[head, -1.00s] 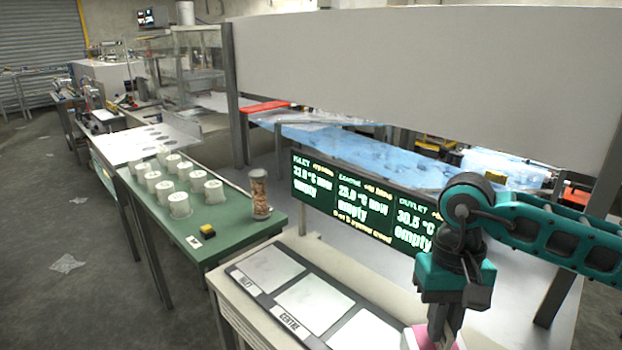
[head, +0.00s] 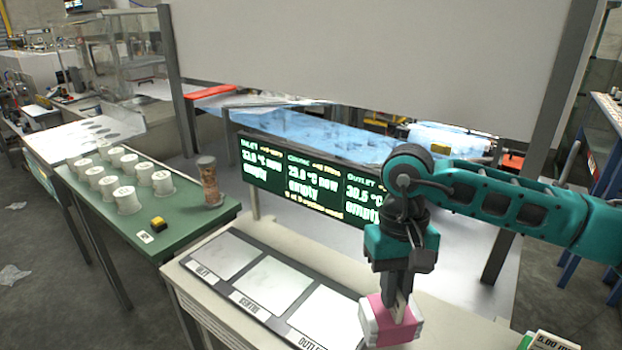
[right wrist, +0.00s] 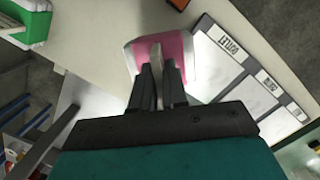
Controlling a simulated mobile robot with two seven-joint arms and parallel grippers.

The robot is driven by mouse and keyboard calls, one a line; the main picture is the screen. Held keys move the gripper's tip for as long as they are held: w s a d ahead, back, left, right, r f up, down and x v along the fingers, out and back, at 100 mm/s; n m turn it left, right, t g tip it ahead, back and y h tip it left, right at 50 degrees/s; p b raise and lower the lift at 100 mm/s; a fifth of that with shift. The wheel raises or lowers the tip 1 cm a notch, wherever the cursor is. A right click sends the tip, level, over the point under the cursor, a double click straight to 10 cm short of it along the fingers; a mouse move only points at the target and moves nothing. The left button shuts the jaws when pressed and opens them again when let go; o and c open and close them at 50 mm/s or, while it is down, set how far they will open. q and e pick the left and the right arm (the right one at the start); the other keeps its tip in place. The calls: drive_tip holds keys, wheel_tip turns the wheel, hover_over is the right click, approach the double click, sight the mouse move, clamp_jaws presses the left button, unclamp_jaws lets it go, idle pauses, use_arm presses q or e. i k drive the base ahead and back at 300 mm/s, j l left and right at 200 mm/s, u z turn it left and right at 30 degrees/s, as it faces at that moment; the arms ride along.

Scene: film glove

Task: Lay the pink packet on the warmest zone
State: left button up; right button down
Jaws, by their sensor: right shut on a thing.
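My right gripper (head: 400,306) is shut on the pink packet (head: 408,333), a pink block with white sides. It holds the packet to the right of the outlet zone (head: 327,310); I cannot tell how high above the bench. The packet (right wrist: 178,48) and outlet zone (right wrist: 214,66) also show in the right wrist view. The centre zone (head: 272,283) and inlet zone (head: 222,255) lie further left; all three pale plates look bare. My left gripper is out of view.
A green table (head: 190,218) on the left carries several white pots, a filled jar (head: 210,182) and a yellow-black button (head: 158,223). A large grey panel (head: 370,70) stands over the bench behind. A green-and-white box (head: 548,340) is at the lower right.

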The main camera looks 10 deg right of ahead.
sight(227, 254)
drive_tip(key=j+z, duration=0.25)
drive_tip(key=z, duration=0.25)
drive_tip(key=i+j+z, duration=0.1)
drive_tip(key=j+z, duration=0.2)
drive_tip(key=z, duration=0.2)
